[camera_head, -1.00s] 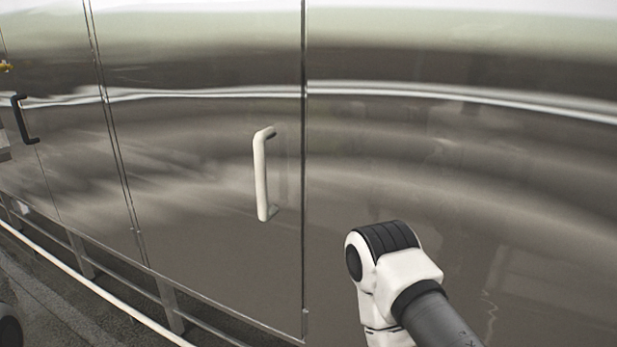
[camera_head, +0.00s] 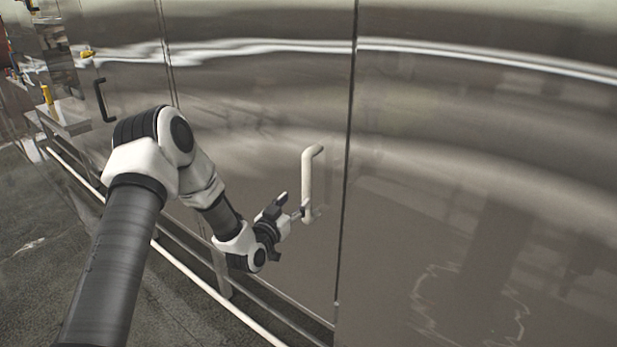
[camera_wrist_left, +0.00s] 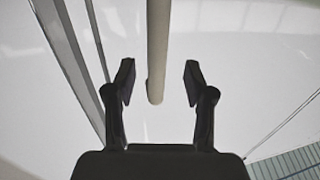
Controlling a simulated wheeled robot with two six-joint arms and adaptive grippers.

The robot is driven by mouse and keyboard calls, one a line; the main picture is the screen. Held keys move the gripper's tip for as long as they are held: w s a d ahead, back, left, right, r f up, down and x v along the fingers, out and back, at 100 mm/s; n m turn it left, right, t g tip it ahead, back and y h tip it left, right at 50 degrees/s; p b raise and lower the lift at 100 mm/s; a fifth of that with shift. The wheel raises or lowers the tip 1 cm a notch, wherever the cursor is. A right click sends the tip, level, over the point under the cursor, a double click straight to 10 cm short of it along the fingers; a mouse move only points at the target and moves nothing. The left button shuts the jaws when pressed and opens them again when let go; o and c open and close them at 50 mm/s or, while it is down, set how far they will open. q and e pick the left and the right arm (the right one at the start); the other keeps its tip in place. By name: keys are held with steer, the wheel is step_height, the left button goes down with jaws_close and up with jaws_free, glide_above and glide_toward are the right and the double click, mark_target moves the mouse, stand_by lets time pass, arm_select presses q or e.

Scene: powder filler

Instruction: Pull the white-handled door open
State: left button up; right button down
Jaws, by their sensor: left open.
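The door (camera_head: 255,120) is a shiny metal panel and looks shut, its right edge along a dark vertical seam. Its white handle (camera_head: 307,180) is an upright bar near that seam. My left gripper (camera_head: 303,213) is at the lower part of the handle. In the left wrist view the handle (camera_wrist_left: 157,50) comes down between the two open fingers of my left gripper (camera_wrist_left: 158,82), with a gap on each side. The handle's lower end shows between the fingertips. My right gripper is not in view.
A black handle (camera_head: 103,100) is on the panel farther left. A metal rail (camera_head: 205,285) runs low along the front of the machine. Grey floor (camera_head: 30,240) lies open at the left. A plain metal panel (camera_head: 480,200) is right of the seam.

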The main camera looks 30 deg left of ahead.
mark_target(305, 193)
arm_select(q)
steer(key=w+p, duration=0.2)
steer(key=w, duration=0.4)
steer(key=shift+w+a, duration=0.1)
steer(key=shift+w, duration=0.15)
steer(key=shift+w+a+f, duration=0.15)
steer(key=shift+w+a, duration=0.05)
steer(key=shift+w, duration=0.3)
jaws_close()
